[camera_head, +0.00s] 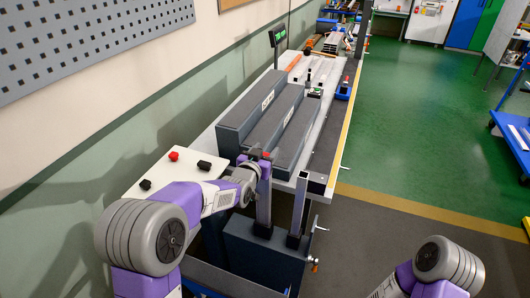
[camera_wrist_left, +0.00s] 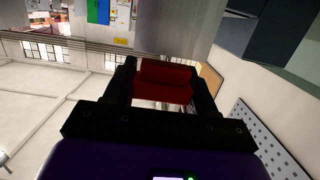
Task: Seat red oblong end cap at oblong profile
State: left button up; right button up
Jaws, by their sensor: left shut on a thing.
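The red oblong end cap (camera_wrist_left: 163,82) is between the two black fingers of my left gripper (camera_wrist_left: 163,90), which is shut on it. In the head view the left gripper (camera_head: 262,155) is small and partly hidden by its own wrist, with a bit of red (camera_head: 266,155) at its tip. It is above the dark grey holder, near the tops of two upright metal profiles, a left one (camera_head: 263,208) and a right one (camera_head: 299,207). I cannot tell which is the oblong profile, or whether the cap touches one. My right gripper is out of view.
A white board (camera_head: 150,172) by the wall holds another red piece (camera_head: 174,156) and black pieces (camera_head: 204,165). Long dark grey blocks (camera_head: 262,115) lie on the bench behind the gripper. The dark grey holder (camera_head: 262,255) stands below. The green floor at right is open.

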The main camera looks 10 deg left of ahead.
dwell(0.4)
pick_arm(q)
jog(key=shift+b, duration=0.35)
jog(key=shift+b, duration=0.55)
dwell(1.0)
jog(key=shift+f+b, duration=1.35)
jog(key=o, duration=1.1)
jog(key=shift+s+r, duration=0.1)
